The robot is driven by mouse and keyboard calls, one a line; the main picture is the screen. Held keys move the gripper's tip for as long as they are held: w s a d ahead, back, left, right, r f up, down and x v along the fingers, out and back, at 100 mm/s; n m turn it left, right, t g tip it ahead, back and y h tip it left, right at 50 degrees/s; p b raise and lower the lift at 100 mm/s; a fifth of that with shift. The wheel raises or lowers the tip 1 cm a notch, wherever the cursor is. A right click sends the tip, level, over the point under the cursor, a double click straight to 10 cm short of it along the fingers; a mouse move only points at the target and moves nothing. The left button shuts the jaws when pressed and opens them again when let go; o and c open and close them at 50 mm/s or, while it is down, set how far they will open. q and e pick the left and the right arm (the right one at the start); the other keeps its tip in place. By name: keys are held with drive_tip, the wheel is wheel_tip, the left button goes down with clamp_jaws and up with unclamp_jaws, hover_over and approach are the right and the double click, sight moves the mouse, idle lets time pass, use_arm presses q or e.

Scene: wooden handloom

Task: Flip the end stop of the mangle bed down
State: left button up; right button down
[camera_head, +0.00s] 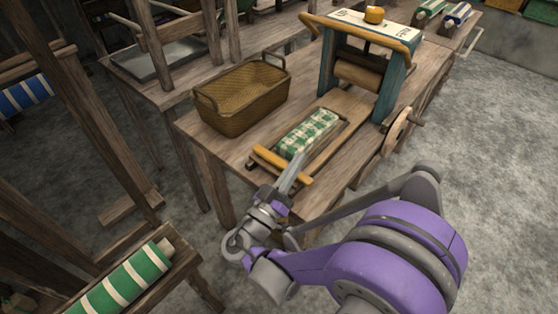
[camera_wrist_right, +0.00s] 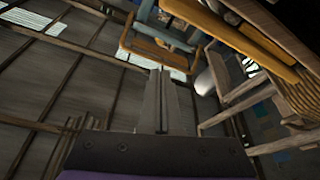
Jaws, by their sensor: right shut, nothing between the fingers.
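The mangle bed (camera_head: 335,143) is a wooden tray on the table, and a green-and-white checked cloth (camera_head: 307,131) lies in it. The end stop (camera_head: 267,159) is an orange-yellow bar across the bed's near end; whether it stands up or lies flat is hard to tell. My right gripper (camera_head: 297,163) is shut and empty, its fingers pointing up across the bar's right part in the head view; contact cannot be told. Its closed fingers (camera_wrist_right: 162,100) also show in the right wrist view. My left gripper is not in view.
A wicker basket (camera_head: 243,104) stands left of the bed. The teal mangle frame (camera_head: 397,85) with its roller (camera_head: 358,75) stands behind it. A wooden handwheel (camera_head: 397,130) sticks out at the table's right side. Floor to the right is clear.

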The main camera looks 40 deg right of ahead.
drive_tip(key=f+m+g+b, duration=0.1)
drive_tip(key=f+m, duration=0.1)
drive_tip(key=s+f+m+g+b, duration=0.1)
drive_tip(key=f+m, duration=0.1)
drive_tip(key=shift+s+d+f+b, duration=0.1)
drive_tip(key=shift+d+f+b, duration=0.05)
drive_tip(key=shift+f+b, duration=0.25)
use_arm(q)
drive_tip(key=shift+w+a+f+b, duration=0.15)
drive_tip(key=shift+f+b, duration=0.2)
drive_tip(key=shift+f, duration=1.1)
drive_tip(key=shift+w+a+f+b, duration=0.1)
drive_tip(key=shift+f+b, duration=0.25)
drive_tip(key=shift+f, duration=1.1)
use_arm(e)
drive_tip(key=shift+s+f, duration=0.2)
drive_tip(key=shift+f, duration=0.75)
drive_tip(key=shift+r+p, duration=0.4)
drive_tip(key=shift+r, duration=0.05)
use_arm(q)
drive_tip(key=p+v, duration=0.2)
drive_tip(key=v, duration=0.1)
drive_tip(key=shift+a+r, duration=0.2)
use_arm(e)
drive_tip(key=a, duration=0.9)
drive_tip(key=shift+s+a+h, duration=0.3)
drive_tip(key=shift+s, duration=0.05)
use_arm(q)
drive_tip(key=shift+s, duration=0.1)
